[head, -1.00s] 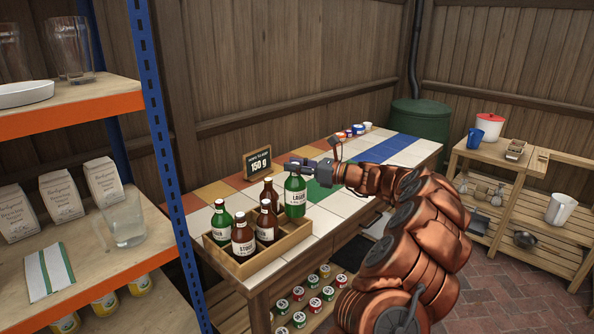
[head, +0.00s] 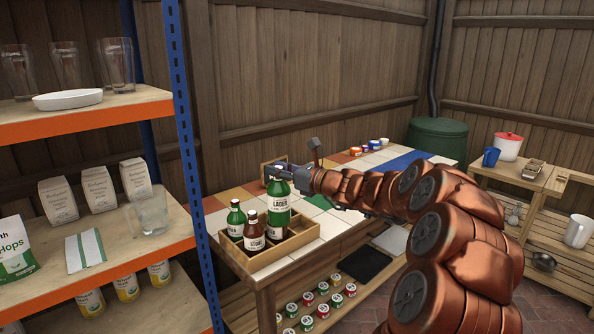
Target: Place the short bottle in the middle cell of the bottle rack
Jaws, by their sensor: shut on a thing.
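My gripper (head: 279,172) is shut on the neck of a green bottle labelled Lager (head: 279,207) and holds it upright. The wooden bottle rack (head: 288,250) stands at the near left end of the tiled table. The held bottle is over or partly inside the rack. I cannot tell which cell it is above or whether its base touches. A smaller green bottle (head: 236,219) and a brown bottle labelled Stout (head: 254,235) stand in the rack's left side. The brown bottles behind are mostly hidden by the held one.
A small sign (head: 268,170) stands behind my gripper, partly hidden. A shelf with a blue post (head: 190,160) rises close on the left. Small cups (head: 365,147) stand at the table's far end. Cans (head: 308,300) stand on the lower shelf. Tiles right of the rack are clear.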

